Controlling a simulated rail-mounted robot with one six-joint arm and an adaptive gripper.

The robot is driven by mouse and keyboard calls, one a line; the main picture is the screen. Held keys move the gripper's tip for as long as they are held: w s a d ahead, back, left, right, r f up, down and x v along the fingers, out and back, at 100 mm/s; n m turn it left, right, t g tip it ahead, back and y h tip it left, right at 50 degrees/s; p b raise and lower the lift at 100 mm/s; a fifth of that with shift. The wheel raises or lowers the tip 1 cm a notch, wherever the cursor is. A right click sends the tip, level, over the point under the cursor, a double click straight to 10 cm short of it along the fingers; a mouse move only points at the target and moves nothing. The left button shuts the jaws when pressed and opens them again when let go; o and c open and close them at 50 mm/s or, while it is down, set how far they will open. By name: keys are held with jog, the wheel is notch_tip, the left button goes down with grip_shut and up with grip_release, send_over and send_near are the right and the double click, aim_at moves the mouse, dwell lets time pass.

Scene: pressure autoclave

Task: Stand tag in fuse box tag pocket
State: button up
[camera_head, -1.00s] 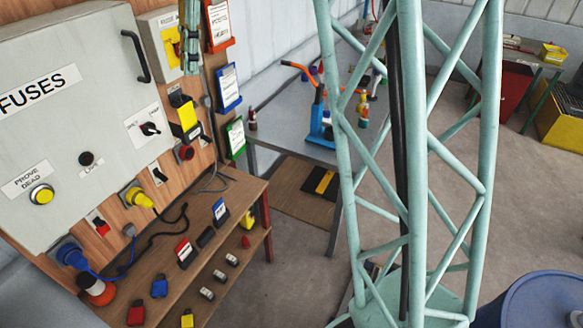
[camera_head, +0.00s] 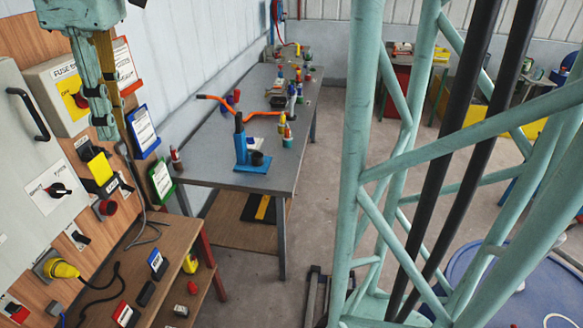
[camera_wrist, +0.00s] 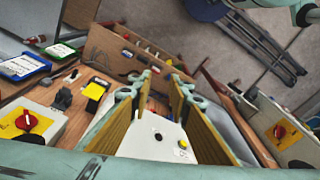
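Small upright tags stand on the wooden shelf: a blue-topped one (camera_head: 157,262), a black one (camera_head: 145,293) and a red one (camera_head: 125,314). I cannot tell which is the task's tag. The grey box marked "FUSE BOX" (camera_head: 60,72), with a yellow switch plate, is on the wooden panel. Its tag pocket cannot be made out. My gripper (camera_head: 104,128) hangs before the panel, in front of the fuse box's right side in the picture. In the wrist view my gripper (camera_wrist: 160,82) has its fingers apart with nothing between them.
A grey cabinet (camera_head: 25,150) with a black handle is at left. Red, blue (camera_head: 143,130) and green (camera_head: 161,179) clipboards hang on the panel. A black-and-yellow item (camera_head: 100,168) is below my gripper. A workbench (camera_head: 215,160) holds a blue-based tool.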

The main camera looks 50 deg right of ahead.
jog(key=s+f+m+t, duration=0.1)
jog(key=s+f+m, duration=0.2)
jog(key=s, duration=1)
jog(key=s+f+m+t+h, duration=0.1)
jog(key=s+f+m, duration=0.2)
jog(key=s+m, duration=0.4)
jog(key=s, duration=0.6)
jog(key=shift+d+t, duration=0.15)
jog(key=shift+t, duration=0.25)
notch_tip(320, 180, down, 16)
jog(key=b, duration=1.6)
jog(key=shift+r, duration=0.15)
jog(key=shift+w, duration=0.1)
